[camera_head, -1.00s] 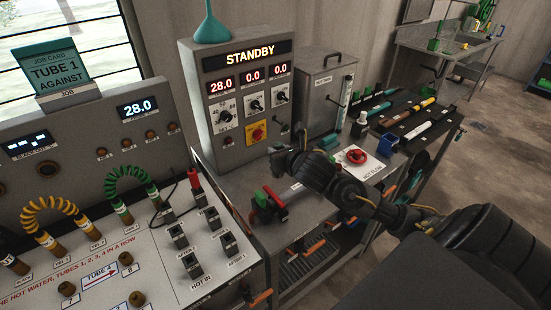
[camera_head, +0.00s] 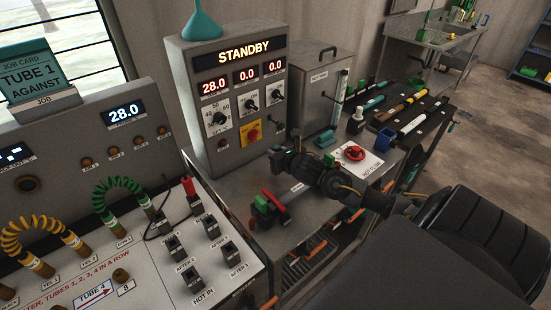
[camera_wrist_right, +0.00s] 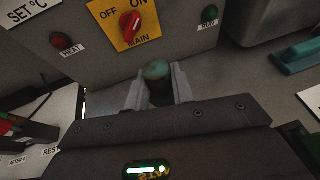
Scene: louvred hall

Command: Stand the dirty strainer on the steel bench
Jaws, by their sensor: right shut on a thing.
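My right gripper (camera_head: 276,160) is over the steel bench (camera_head: 226,184), in front of the grey STANDBY cabinet. In the right wrist view its fingers (camera_wrist_right: 157,88) are shut on a small dark cylinder (camera_wrist_right: 157,71) with a dull greenish top, which I take to be the dirty strainer. Its lower end is hidden by the gripper, and I cannot tell whether it touches the bench. In the head view the cylinder is hardly visible. My left gripper is not in view.
The STANDBY cabinet (camera_head: 205,142) stands close behind the gripper. A red and green fitting (camera_head: 272,203) sits at the bench's front. A teal piece (camera_head: 325,138), a blue cup (camera_head: 384,139) and a red knob (camera_head: 353,153) lie to the right. Bare bench shows left of the gripper.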

